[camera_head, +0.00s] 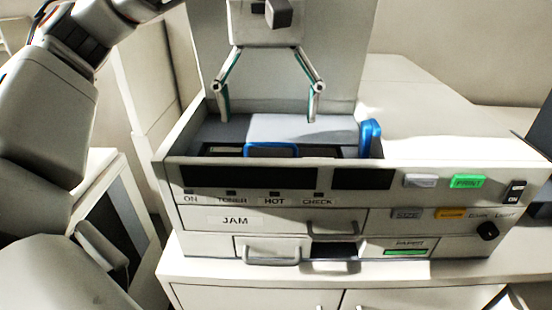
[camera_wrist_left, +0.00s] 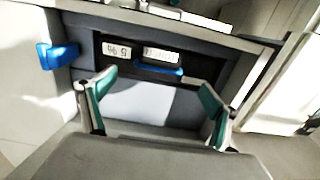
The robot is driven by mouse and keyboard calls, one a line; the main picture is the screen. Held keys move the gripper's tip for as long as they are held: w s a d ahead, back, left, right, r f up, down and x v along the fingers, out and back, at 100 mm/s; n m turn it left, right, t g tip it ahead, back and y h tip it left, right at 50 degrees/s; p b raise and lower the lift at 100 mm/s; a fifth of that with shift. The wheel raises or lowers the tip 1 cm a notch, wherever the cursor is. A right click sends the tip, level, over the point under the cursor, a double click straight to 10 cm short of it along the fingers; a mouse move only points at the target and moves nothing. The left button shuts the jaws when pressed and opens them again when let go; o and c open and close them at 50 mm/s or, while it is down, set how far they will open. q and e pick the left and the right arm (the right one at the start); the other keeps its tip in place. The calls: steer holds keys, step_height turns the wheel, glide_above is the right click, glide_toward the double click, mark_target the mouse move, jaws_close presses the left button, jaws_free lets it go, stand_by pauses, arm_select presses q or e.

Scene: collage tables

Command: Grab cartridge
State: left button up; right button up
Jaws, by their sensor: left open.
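The cartridge is a dark unit with a blue handle (camera_head: 270,148), lying in the open top bay of a white printer (camera_head: 225,221). In the left wrist view its blue handle (camera_wrist_left: 158,70) and two white labels show on the dark cartridge (camera_wrist_left: 122,40). My left gripper (camera_head: 269,119) is open and empty, pointing down above the bay behind the handle. Its fingers are spread wider than the handle. In the left wrist view my left gripper (camera_wrist_left: 158,82) has a finger on each side of the handle's line, apart from it. My right gripper is not in view.
A blue lever (camera_head: 370,138) stands at the bay's right side; it shows at the left in the wrist view (camera_wrist_left: 57,56). A tall pale panel (camera_head: 345,70) rises behind the bay. Green PRINT button (camera_head: 468,181) and drawers are on the front. A white cabinet (camera_head: 240,293) supports the printer.

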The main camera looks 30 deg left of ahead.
mark_target(252, 150)
arm_select(q)
steer(key=shift+s+f, duration=0.15)
steer(key=shift+f, duration=0.5)
steer(key=shift+w+d+f, duration=0.1)
steer(key=shift+w+f, duration=0.05)
steer(key=shift+f, duration=1.1)
steer(key=shift+w+f, duration=0.1)
steer(key=shift+f, duration=1.1)
steer(key=c, duration=1.6)
